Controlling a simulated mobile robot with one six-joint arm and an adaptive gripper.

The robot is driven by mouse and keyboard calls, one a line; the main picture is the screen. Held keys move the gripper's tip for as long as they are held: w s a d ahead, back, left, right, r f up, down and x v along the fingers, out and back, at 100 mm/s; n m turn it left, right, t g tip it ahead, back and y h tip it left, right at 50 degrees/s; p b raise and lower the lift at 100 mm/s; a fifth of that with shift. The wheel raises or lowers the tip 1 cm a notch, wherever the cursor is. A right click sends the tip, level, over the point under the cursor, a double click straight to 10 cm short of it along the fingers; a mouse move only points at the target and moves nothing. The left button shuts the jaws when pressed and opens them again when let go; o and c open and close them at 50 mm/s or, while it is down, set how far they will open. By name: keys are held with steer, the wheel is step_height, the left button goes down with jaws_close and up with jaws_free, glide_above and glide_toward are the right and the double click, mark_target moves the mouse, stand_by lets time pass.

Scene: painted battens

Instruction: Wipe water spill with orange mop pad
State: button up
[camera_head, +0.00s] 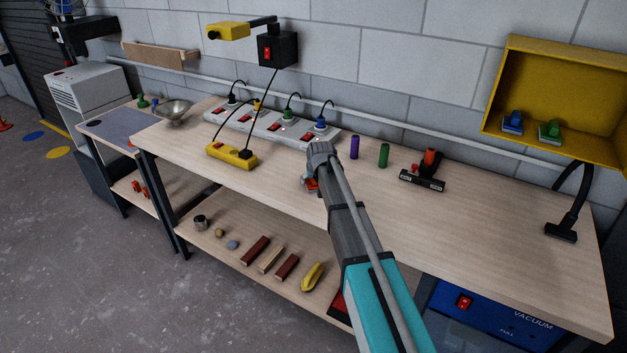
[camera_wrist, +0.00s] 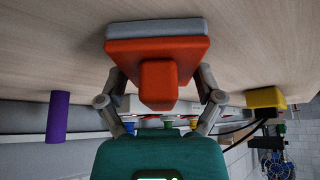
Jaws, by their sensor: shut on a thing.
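The orange mop pad (camera_wrist: 155,50) has an orange block, a stubby handle and a grey pad face turned toward the wooden bench top. My gripper (camera_wrist: 159,82) is shut on its handle, with a finger on each side. In the head view a small orange part of the mop pad (camera_head: 312,185) shows beside my wrist, over the middle of the bench. I cannot tell whether the pad touches the surface. I make out no water spill in either view; my arm hides part of the bench.
A yellow power box (camera_head: 231,154) and a grey power strip (camera_head: 270,125) with plugs lie to the left. Purple (camera_head: 354,147) and green (camera_head: 384,155) cylinders and a black-and-orange tool (camera_head: 423,181) stand behind.

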steer(key=shift+s, duration=0.1)
steer(key=shift+s+d, duration=0.1)
steer(key=shift+d, duration=0.05)
steer(key=shift+c, duration=0.4)
steer(key=shift+s+d, duration=0.45)
steer(key=shift+d, duration=0.2)
steer(key=shift+s+d, duration=0.4)
steer(key=shift+d, duration=0.25)
steer(key=shift+d, duration=0.1)
steer(key=shift+s+d+f, duration=0.15)
steer(key=shift+s+d, duration=0.95)
steer(key=shift+d, duration=0.2)
steer(key=shift+s+d, duration=0.1)
steer(key=shift+s+d, duration=0.45)
steer(key=shift+d, duration=0.2)
steer(key=shift+s+d, duration=0.4)
steer(key=shift+d, duration=0.25)
